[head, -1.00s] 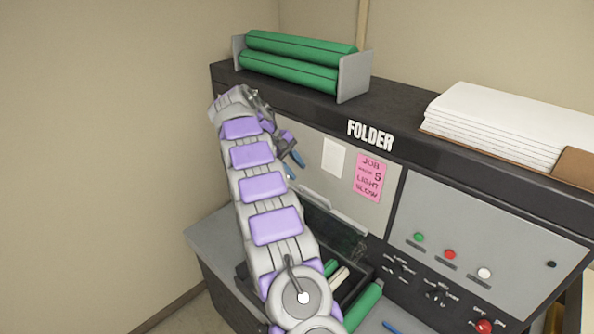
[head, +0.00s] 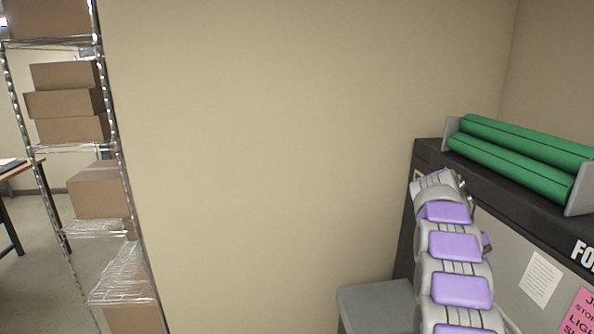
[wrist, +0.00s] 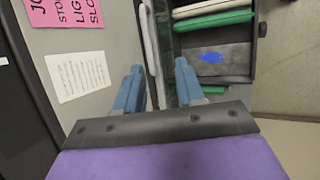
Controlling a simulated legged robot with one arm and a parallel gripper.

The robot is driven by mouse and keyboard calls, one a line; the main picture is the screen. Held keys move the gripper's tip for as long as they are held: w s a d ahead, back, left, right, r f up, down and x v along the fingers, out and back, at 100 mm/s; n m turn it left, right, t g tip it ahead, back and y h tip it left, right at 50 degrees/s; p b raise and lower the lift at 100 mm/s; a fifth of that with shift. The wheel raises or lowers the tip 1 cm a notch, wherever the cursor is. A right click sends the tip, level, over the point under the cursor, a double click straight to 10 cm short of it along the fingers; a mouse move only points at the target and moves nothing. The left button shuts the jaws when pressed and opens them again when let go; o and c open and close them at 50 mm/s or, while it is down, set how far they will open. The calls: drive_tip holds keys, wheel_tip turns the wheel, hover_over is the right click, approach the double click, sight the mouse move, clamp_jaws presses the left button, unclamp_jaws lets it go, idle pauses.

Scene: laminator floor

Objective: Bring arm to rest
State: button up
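My arm, grey with purple pads, rises at the right of the head view, in front of the folder machine (head: 515,262). Its end is by the machine's upper left corner, and the fingers are hidden there. In the wrist view my gripper (wrist: 158,88) has two blue fingers standing apart with nothing between them. Beyond the fingers is a dark open tray (wrist: 258,85) holding a green roller (wrist: 213,20), a pale roller and a blue patch. It lies apart from the fingers.
Two green rollers (head: 520,155) sit in a grey rack on the machine. A pink note (head: 582,312) and white sheet (head: 540,278) are on its front. A wire shelf (head: 112,150) with cardboard boxes (head: 65,103) stands left. Bare wall fills the middle.

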drive_tip(key=s+a+f+t+y+b, duration=0.1)
drive_tip(key=s+a+f+b, duration=0.3)
drive_tip(key=s+a+b, duration=0.45)
drive_tip(key=s+a+f+t+y+b, duration=0.1)
drive_tip(key=s+a+f+b, duration=0.3)
drive_tip(key=a, duration=0.7)
drive_tip(key=s+a+f+y+b, duration=0.1)
drive_tip(key=s+a+f+b, duration=0.2)
drive_tip(key=s+a+f, duration=0.2)
drive_tip(key=s+a+f+y+b, duration=0.1)
drive_tip(key=s+a+f+b, duration=0.2)
drive_tip(key=s+f, duration=0.4)
drive_tip(key=s+a+f+y+b, duration=0.1)
drive_tip(key=s+a+f+b, duration=0.2)
drive_tip(key=s, duration=1)
drive_tip(key=a+f, duration=0.3)
drive_tip(key=shift+s+a+f, duration=0.35)
drive_tip(key=shift+s+f, duration=0.05)
drive_tip(key=shift+d+f, duration=0.1)
